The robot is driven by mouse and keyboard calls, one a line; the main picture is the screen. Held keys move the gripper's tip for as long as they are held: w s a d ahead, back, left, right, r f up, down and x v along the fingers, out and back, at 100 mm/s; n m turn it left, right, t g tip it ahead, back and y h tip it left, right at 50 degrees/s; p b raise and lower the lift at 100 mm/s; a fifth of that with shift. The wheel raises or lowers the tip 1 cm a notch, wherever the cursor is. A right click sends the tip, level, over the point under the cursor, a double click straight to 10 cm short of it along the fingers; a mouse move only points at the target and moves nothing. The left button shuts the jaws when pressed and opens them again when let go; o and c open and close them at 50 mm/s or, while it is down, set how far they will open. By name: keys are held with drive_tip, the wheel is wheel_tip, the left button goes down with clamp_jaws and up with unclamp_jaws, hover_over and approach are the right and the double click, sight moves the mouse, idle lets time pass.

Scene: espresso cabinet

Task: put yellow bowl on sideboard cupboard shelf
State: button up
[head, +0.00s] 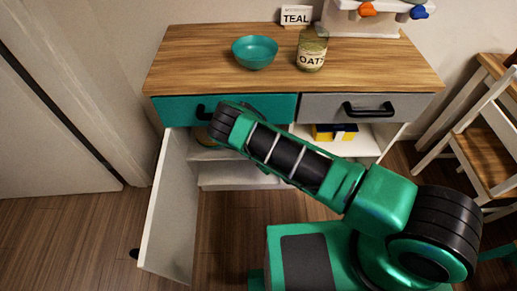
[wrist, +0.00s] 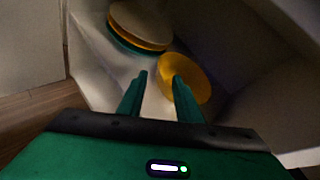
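The yellow bowl (wrist: 198,80) is inside the cupboard in the wrist view, lying on a pale surface. My gripper (wrist: 160,76) is open, with its two green fingers pointing at the bowl. The bowl's near left rim shows between the fingertips, and the right finger overlaps the bowl in the picture. I cannot tell whether they touch. In the head view the sideboard (head: 185,60) has its left cupboard open, with a white shelf (head: 235,177) inside. My arm hides the gripper and most of the cupboard inside there.
A stack of plates (wrist: 140,25) lies beyond the bowl, to its left. The cupboard door (head: 168,215) hangs open at the left. A teal bowl (head: 254,52), an oats jar (head: 312,50) and a TEAL sign (head: 296,15) stand on top. A yellow-black box (head: 335,132) sits in the right compartment.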

drive_tip(key=shift+v, duration=0.9)
drive_tip(key=shift+r, duration=0.1)
drive_tip(key=shift+s, duration=0.1)
